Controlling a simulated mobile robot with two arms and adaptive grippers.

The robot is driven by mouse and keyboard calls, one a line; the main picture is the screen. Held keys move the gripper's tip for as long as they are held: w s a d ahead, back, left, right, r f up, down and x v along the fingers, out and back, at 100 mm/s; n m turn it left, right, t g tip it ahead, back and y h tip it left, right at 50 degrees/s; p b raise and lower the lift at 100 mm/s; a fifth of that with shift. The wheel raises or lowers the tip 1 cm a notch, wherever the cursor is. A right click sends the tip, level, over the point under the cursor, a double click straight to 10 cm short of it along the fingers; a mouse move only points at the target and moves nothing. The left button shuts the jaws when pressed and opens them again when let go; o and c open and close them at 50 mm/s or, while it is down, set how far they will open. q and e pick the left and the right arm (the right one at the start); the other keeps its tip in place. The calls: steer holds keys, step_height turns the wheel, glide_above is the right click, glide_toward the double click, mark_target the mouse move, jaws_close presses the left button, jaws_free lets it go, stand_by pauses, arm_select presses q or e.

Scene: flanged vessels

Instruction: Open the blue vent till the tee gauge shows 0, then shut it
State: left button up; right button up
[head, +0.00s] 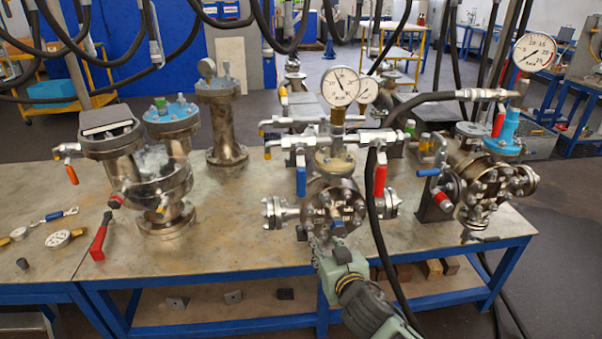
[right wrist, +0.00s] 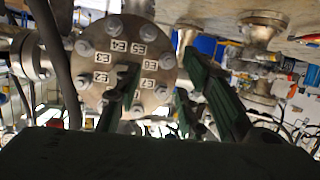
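The tee (head: 333,205) stands mid-bench with a bolted, labelled blind flange facing me. Above it is a round white gauge (head: 341,86); its needle is off to the upper left, but the value is too small to read. A blue lever (head: 301,178) hangs down from the valve left of the gauge stem, and a red lever (head: 380,178) hangs down on the right. My right gripper (head: 333,247) is low in front of the flange, below both levers. In the right wrist view its fingers (right wrist: 163,85) are apart and empty before the flange (right wrist: 117,60). My left gripper is not in view.
A black hose (head: 372,215) drops in front of the tee's right side. Flanged vessels stand left (head: 160,180) and right (head: 485,190). A red-handled tool (head: 100,238) and a loose gauge (head: 60,238) lie at the left. The bench front between the left vessel and tee is clear.

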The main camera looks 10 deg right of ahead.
mark_target(303, 180)
steer(key=a+r+t, duration=0.1)
steer(key=r, duration=0.4)
steer(key=a+r+t+y, duration=0.1)
steer(key=r, duration=0.4)
steer(key=a+r+t, duration=0.1)
steer(key=a+r, duration=0.1)
steer(key=r, duration=0.4)
steer(key=shift+w+r+y+p, duration=0.1)
steer(key=shift+w+y+p, duration=0.2)
steer(key=shift+w+y, duration=0.1)
steer(key=shift+w+a+p, duration=0.2)
steer(key=shift+w+p, duration=0.05)
steer(key=shift+w, duration=0.9)
steer(key=shift+w+a+p, duration=0.2)
steer(key=shift+w+a, duration=0.05)
steer(key=shift+w, duration=0.9)
steer(key=shift+w+a+p, duration=0.2)
steer(key=shift+w+p, duration=0.05)
steer(key=shift+w, duration=0.9)
jaws_close()
